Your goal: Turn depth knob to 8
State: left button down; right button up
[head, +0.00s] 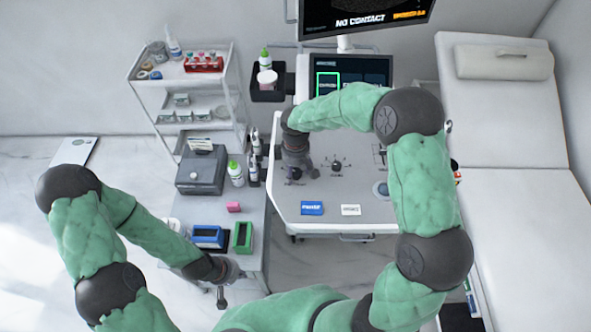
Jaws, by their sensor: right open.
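The white ultrasound console (340,205) has a row of small dark controls on its panel. One control (336,167) shows clear in the middle, with small marks around it. Another dark control (292,180) is at the panel's left, partly hidden under my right gripper (298,172). I cannot read which one is the depth knob or its setting. My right gripper is open and points down just over the left control; I cannot tell if it touches. My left gripper (222,295) hangs by the side table's front edge, away from the console; its jaws are too small to read.
A screen (365,15) above the console reads "NO CONTACT". A blue card (312,208) and a white card (351,210) lie on the console front. The side table (252,215) holds a grey box, bottles and trays. An exam bed (530,210) stands right.

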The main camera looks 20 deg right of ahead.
jog(key=c, duration=1.1)
jog(key=shift+c, duration=0.2)
jog(key=shift+m, duration=0.4)
jog(key=m, duration=0.2)
jog(key=shift+m+b, duration=0.4)
jog(key=m+b, duration=0.1)
jog(key=m, duration=0.3)
jog(key=shift+m, duration=0.3)
jog(key=m+b, duration=0.1)
jog(key=m, duration=0.3)
jog(key=shift+m, duration=1.7)
